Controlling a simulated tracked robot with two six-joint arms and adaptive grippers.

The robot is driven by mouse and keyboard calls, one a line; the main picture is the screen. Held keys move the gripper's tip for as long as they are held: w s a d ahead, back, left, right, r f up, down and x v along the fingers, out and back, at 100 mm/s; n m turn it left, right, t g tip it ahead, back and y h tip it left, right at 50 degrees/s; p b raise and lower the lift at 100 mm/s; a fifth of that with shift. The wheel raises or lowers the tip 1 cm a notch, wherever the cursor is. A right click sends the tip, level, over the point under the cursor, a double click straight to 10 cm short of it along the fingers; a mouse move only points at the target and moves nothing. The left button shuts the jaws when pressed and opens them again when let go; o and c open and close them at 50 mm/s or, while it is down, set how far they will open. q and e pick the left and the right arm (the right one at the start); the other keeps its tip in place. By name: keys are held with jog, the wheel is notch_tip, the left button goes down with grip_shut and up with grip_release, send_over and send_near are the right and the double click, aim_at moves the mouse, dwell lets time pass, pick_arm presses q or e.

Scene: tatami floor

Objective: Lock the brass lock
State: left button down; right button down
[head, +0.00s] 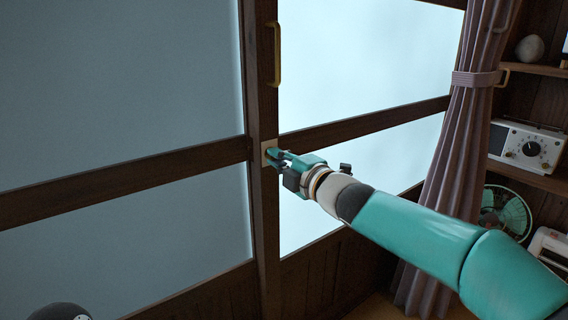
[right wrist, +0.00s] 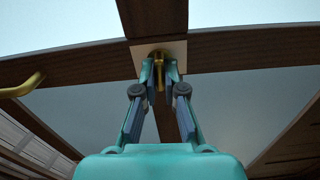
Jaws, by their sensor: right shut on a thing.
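The brass lock (right wrist: 158,57) sits on a pale square plate (right wrist: 176,48) where the dark wooden door bars cross. In the head view the plate (head: 268,146) shows only in part, at the middle of the door stile. My right gripper (head: 274,155) reaches it from the right and covers most of the lock. In the right wrist view my right gripper (right wrist: 166,72) has its fingertips on either side of the brass lock piece, shut on it. My left gripper is not in view.
A brass door handle (head: 276,54) is higher on the stile. A tied curtain (head: 462,140) hangs at right. Frosted panes (head: 120,90) fill the door.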

jog(key=shift+a+n, duration=0.1)
jog(key=shift+n, duration=0.4)
jog(key=c, duration=1.3)
grip_release()
jog(key=shift+o, duration=0.2)
jog(key=shift+f, duration=0.1)
jog(key=v, duration=1.2)
